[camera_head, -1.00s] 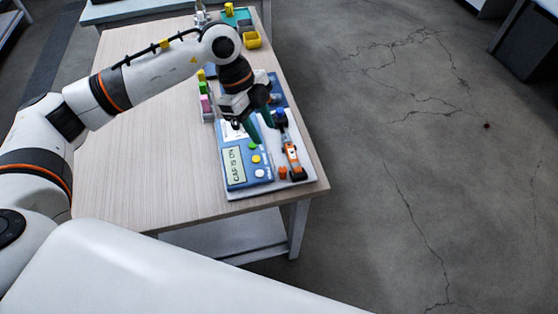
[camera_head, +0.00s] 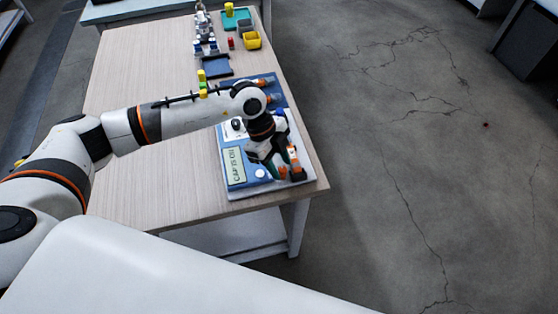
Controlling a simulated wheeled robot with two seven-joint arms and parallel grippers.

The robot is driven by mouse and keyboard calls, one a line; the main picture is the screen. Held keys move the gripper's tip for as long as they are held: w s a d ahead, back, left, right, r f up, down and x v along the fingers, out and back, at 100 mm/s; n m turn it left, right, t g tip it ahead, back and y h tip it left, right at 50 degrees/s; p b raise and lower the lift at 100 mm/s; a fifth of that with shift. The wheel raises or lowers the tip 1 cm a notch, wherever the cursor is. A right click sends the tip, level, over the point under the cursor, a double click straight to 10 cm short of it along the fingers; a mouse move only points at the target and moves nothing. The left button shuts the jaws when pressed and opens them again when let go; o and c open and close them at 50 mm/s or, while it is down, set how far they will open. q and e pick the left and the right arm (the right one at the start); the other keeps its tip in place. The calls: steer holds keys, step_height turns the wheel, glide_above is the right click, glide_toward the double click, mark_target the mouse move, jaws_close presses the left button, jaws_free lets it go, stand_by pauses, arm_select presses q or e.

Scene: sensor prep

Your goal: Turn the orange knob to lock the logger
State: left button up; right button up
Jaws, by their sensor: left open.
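The blue logger (camera_head: 236,178) sits on a pale base plate near the table's front right corner, its display reading "CAP IS ON". The small orange knob (camera_head: 283,171) is at the right front of this plate, mostly hidden by my left gripper (camera_head: 285,172). My left gripper points down, open, with its dark fingers around or just above the knob; I cannot tell whether they touch it. An orange and black part on the plate's right side is largely covered by the gripper. My right gripper is out of view.
A black knob (camera_head: 236,124) and a white button (camera_head: 260,173) show on the device. Farther back are a blue tray (camera_head: 217,66), a yellow bin (camera_head: 252,40) and a teal tray (camera_head: 238,13). The table's left part is clear; its right edge is close.

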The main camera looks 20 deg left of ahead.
arm_select(q)
jaws_close()
